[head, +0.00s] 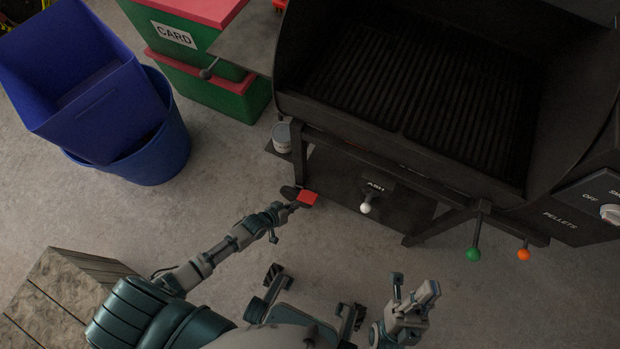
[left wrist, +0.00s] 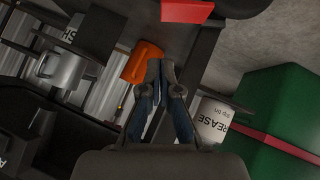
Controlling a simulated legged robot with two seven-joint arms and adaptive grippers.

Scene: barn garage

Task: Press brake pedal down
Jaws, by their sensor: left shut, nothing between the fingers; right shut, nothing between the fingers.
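The brake pedal appears to be the small red pad (head: 308,197) low by the grill's left front leg, with a dark part beside it. A red pad (left wrist: 187,10) also shows at the top edge of the left wrist view. My left gripper (head: 285,207) is shut and empty, just left of and below the pad in the head view. Its closed fingertips (left wrist: 161,68) show below the pad in the left wrist view; I cannot tell whether they touch it. My right gripper (head: 415,290) is shut and empty over the floor, away from the pedal.
The black grill (head: 430,160) stands ahead, with a white ash knob (head: 366,208) and green (head: 473,254) and orange (head: 523,254) knobs. A grease tin (left wrist: 212,115) is beside my left gripper. Blue bins (head: 155,150) stand left, a wooden block (head: 60,300) lower left.

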